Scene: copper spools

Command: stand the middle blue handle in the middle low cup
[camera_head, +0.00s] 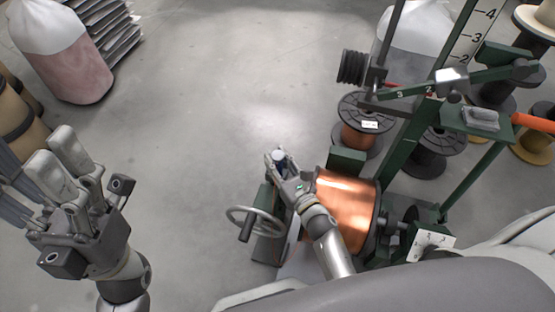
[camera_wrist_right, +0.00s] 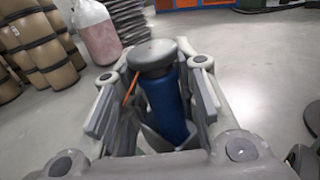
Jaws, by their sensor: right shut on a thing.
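One blue handle (camera_wrist_right: 167,104) with a grey rounded cap shows in the right wrist view, between the fingers of my right gripper (camera_wrist_right: 152,92). The gripper is shut on it. In the head view my right gripper (camera_head: 280,163) is at the left side of the copper spool machine, with a small bluish-grey piece of the handle (camera_head: 278,156) showing. The handle's lower end is hidden by the gripper. I cannot make out any low cup. My left gripper (camera_head: 65,170) is at the left, away from the machine, fingers up; its opening is unclear.
A copper spool (camera_head: 346,205) sits in the green machine right beside my right arm. A handwheel (camera_head: 255,222) is at the machine's left. Wire spools (camera_head: 362,135) stand behind. A wrapped pinkish sack (camera_head: 65,65) stands at the far left. The floor between is clear.

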